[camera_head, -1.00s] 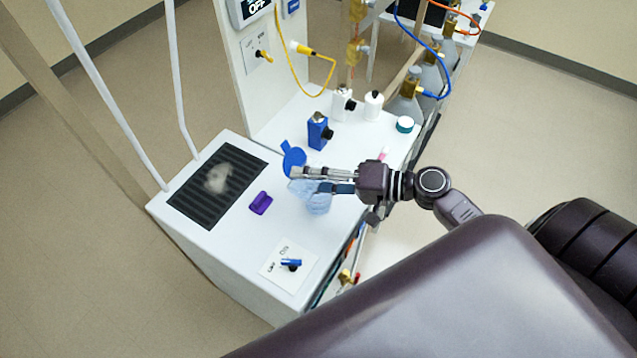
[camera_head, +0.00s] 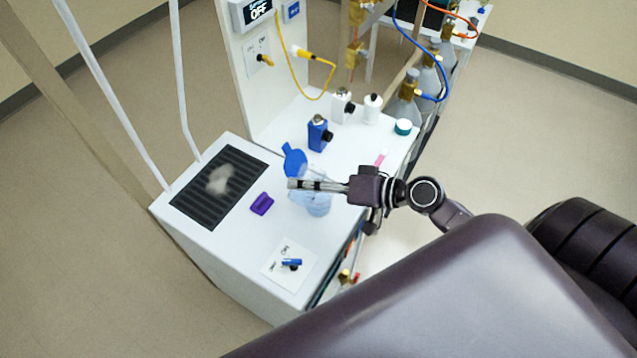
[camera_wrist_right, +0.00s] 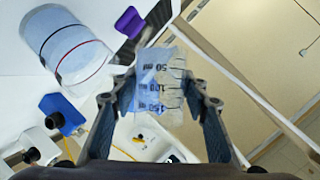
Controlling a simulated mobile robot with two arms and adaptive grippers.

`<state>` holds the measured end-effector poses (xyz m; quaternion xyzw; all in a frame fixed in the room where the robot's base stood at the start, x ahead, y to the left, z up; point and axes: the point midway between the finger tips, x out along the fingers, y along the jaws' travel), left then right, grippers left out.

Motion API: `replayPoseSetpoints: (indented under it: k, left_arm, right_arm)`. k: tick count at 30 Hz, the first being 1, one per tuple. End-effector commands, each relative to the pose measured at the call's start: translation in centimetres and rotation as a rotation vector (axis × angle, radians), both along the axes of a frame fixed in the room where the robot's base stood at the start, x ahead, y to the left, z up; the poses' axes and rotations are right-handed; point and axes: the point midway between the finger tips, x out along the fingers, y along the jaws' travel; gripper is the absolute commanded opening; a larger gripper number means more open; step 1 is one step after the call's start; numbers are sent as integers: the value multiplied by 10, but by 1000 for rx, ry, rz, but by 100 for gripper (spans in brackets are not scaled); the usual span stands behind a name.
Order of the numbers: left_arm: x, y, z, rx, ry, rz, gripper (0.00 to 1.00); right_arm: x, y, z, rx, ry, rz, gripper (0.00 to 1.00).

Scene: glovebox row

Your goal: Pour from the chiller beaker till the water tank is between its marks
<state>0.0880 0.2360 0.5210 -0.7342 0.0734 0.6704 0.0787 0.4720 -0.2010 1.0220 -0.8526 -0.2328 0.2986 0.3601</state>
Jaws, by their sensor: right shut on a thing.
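The chiller beaker is clear, with 50, 100 and 150 ml marks and light blue liquid. In the right wrist view the beaker (camera_wrist_right: 155,80) is between the two fingers of my right gripper (camera_wrist_right: 165,110), which is shut on it. Its liquid lies slanted toward the left side, so the beaker is tilted. The water tank (camera_wrist_right: 75,48) is a clear cylinder with a red and a black ring and bluish water; the exact level is unclear. My left gripper is not in view.
A blue lid (camera_head: 293,160) stands open behind the gripper. A purple item (camera_head: 262,204), a dark grille (camera_head: 218,187) and a blue-handled switch (camera_head: 291,264) are on the white bench. A blue block (camera_head: 319,133) and white bottles (camera_head: 372,108) stand behind.

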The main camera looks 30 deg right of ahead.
Motion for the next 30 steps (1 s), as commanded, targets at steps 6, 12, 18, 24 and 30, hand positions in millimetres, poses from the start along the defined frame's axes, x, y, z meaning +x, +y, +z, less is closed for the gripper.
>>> replayPoseSetpoints:
  k: [6,12,18,24,30]
  left_arm:
    - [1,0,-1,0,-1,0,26]
    - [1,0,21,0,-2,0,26]
    - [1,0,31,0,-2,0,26]
    - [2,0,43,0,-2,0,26]
    - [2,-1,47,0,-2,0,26]
  right_arm:
    - [0,0,-3,-55,-31,1,14]
    - [-1,3,9,-176,-95,0,14]
    - [-6,12,1,-291,-154,0,14]
    - [-11,21,-5,-400,-212,-1,14]
    - [-14,28,-13,-503,-267,-3,14]
